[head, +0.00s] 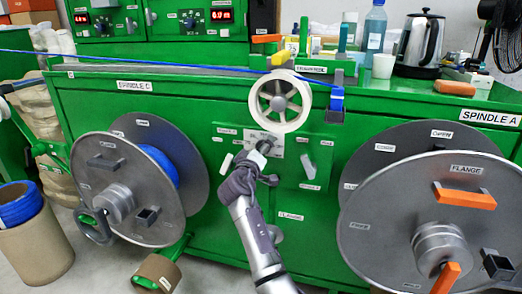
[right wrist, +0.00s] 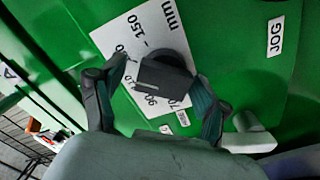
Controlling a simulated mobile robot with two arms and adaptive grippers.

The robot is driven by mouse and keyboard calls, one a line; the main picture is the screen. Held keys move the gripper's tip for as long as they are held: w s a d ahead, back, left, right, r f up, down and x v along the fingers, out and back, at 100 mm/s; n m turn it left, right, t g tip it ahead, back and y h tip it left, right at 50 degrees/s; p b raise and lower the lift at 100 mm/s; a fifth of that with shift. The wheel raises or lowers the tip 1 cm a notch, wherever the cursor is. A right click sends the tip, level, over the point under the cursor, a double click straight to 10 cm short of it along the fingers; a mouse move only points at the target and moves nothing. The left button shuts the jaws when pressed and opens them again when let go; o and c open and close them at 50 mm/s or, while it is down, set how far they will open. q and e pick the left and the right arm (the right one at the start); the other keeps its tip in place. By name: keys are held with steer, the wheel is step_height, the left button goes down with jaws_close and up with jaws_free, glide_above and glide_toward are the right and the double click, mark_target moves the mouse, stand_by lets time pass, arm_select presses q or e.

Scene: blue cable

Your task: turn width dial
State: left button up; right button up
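The width dial (right wrist: 165,82) is a black knob with a block-shaped grip. It sits on a white scale plate (right wrist: 128,38) marked in mm, with 150, 90 and 70 readable. The plate also shows in the head view (head: 276,139) on the green front panel, below a white wheel. My right gripper (right wrist: 160,77) is in front of the dial, one dark finger on each side of it. A gap shows at the left finger; the right fingertip is close to or touching the knob. In the head view my right gripper (head: 264,162) hides most of the dial. My left gripper is not in view.
A JOG label (right wrist: 276,36) and a pale lever (right wrist: 248,138) are right of the dial. Large reels stand at Spindle C (head: 100,185) and Spindle A (head: 385,220). The blue cable (head: 130,57) runs along the machine top above the white wheel (head: 262,100).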

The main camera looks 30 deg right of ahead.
steer(key=shift+f, duration=0.1)
steer(key=v, duration=1.2)
